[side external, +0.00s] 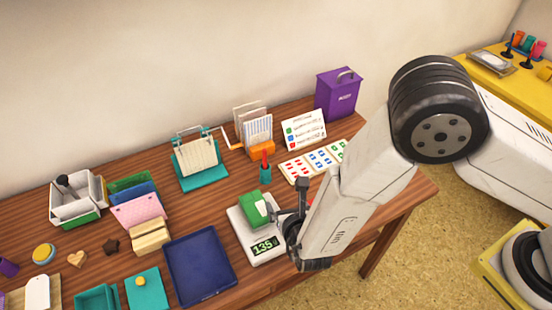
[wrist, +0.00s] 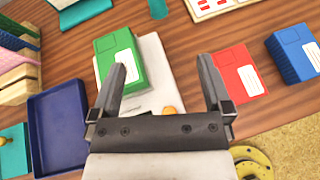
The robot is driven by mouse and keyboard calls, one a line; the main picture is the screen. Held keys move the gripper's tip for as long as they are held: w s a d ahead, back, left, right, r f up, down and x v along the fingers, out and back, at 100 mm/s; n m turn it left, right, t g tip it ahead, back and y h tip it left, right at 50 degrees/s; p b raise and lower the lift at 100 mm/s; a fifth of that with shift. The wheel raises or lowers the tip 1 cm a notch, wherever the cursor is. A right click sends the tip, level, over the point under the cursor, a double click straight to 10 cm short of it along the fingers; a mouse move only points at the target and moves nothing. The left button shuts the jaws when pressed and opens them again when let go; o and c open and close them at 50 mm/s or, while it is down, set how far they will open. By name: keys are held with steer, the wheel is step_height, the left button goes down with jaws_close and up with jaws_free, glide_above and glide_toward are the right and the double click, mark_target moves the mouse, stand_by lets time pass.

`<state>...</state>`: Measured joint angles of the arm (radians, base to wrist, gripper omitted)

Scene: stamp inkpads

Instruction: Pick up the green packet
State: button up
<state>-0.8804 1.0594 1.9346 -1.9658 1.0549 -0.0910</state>
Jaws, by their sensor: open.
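The green packet (side external: 253,208) is a small box with a white label, lying on a white scale (side external: 247,235) whose display reads about 135. In the wrist view the green packet (wrist: 121,62) lies at and beyond the left finger, which covers part of its near edge. My gripper (side external: 292,203) is open and empty, just right of the packet in the side view. In the wrist view my gripper (wrist: 162,85) has its fingers spread wide, with the scale's white surface between them. I cannot tell whether the left finger touches the packet.
A red packet (wrist: 238,72) lies beyond the right finger, with a blue packet (wrist: 293,54) farther right. An empty dark blue tray (side external: 200,268) stands left of the scale. A red-topped green stamp (side external: 265,170) and printed cards (side external: 313,160) are behind it.

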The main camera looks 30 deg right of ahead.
mark_target(258, 210)
steer(key=a+n+y, duration=0.1)
steer(key=s+a+f+n+y, duration=0.1)
steer(key=a, duration=0.1)
steer(key=a+f+n+t, duration=0.1)
steer(key=a, duration=0.1)
steer(key=shift+s+a+y, duration=0.1)
steer(key=shift+s+y, duration=0.2)
steer(key=shift+y, duration=0.1)
steer(key=shift+x, duration=1.35)
steer(key=shift+x, duration=2.6)
steer(key=shift+r, duration=0.15)
